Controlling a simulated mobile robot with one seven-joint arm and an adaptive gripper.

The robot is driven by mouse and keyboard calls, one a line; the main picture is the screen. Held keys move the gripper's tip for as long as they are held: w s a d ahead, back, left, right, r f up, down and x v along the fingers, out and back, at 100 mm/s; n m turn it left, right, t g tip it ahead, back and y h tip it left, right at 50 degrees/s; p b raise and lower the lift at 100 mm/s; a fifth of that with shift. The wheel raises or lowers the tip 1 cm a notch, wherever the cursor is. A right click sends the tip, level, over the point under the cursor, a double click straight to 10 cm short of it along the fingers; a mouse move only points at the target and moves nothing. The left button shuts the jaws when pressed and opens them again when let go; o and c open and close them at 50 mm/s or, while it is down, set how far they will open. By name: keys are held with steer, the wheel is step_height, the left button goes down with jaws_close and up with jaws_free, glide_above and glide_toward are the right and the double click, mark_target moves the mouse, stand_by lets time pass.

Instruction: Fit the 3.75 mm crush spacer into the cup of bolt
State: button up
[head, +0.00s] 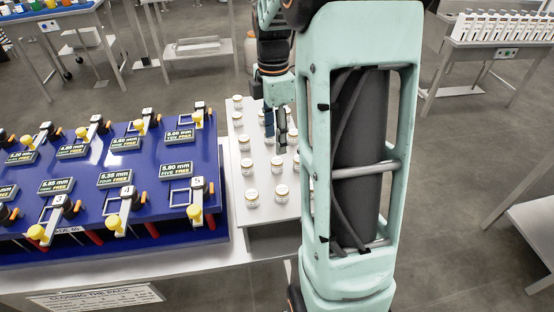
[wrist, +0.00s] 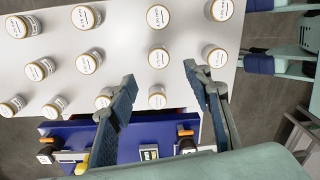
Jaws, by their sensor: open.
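Several small white cylinders with gold rims and printed labels stand on a white board; one (head: 252,197) is near the board's front and another (wrist: 158,57) shows in the wrist view. The blue panel (head: 130,165) carries several bolt stations with yellow knobs (head: 195,213) and displays; one (head: 176,170) reads 5.80 mm, FIVE FREE. I cannot make out which cup belongs to the named bolt. My gripper (head: 286,130) is over the cylinder board; in the wrist view (wrist: 159,75) its fingers are spread and empty.
The white board (head: 262,222) is immediately right of the blue panel, on the same table. Clear grey floor (head: 465,185) lies to the right. Other tables stand behind, one with a row of white items (head: 500,27) at the back right.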

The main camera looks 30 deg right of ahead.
mark_target(276, 160)
step_height(276, 160, down, 9)
steer(key=shift+s+d+r, duration=0.1)
jaws_close()
stand_by(0.6)
steer(key=shift+r, duration=0.1)
